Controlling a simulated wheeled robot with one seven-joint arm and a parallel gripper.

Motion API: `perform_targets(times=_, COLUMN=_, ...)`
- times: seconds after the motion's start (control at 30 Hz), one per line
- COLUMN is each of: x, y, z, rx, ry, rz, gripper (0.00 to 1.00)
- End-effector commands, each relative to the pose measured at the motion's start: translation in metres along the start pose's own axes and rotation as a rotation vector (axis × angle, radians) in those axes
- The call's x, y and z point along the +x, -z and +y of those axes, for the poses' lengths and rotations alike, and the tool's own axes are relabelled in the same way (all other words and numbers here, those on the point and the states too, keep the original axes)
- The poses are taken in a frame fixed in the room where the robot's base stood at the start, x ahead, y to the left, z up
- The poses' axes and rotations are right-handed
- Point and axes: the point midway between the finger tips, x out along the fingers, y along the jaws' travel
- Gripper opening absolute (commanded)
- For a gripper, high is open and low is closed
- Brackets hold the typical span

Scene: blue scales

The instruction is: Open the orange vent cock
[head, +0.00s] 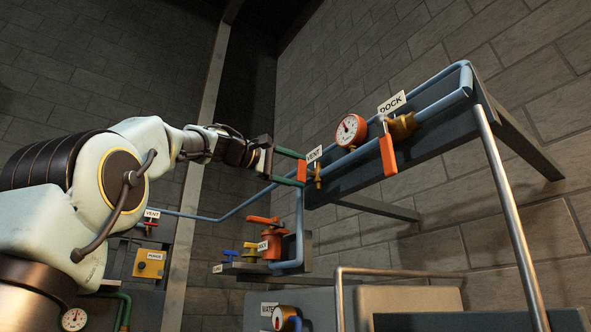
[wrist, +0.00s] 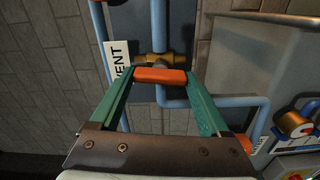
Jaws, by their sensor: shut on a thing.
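The orange vent cock handle (head: 302,171) is beside the VENT label (head: 314,154) on the blue pipework. Its brass body (head: 317,173) is just right of the handle. My gripper (head: 301,168) reaches in from the left, its green fingers shut on the orange handle. In the wrist view, the orange handle (wrist: 160,76) lies crosswise between the fingertips of my gripper (wrist: 160,79). The brass body (wrist: 160,60) shows just beyond it, and the VENT label (wrist: 119,65) stands to the left.
An orange DOCK lever (head: 388,155) hangs from a brass valve (head: 402,126) to the right, near a pressure gauge (head: 351,130). Below are a larger orange valve (head: 273,241) and a yellow valve (head: 251,251). A metal rail (head: 508,210) stands at the right.

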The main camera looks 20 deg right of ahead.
Motion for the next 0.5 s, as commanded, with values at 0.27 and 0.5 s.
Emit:
perform_targets(times=0.27, x=0.0000, y=0.0005, z=-0.0009, rx=-0.110, ry=0.001, rz=0.000, gripper=0.24)
perform_targets(times=0.5, x=-0.0001, y=0.0007, z=-0.0013, rx=-0.141, ry=0.001, rz=0.001, gripper=0.24)
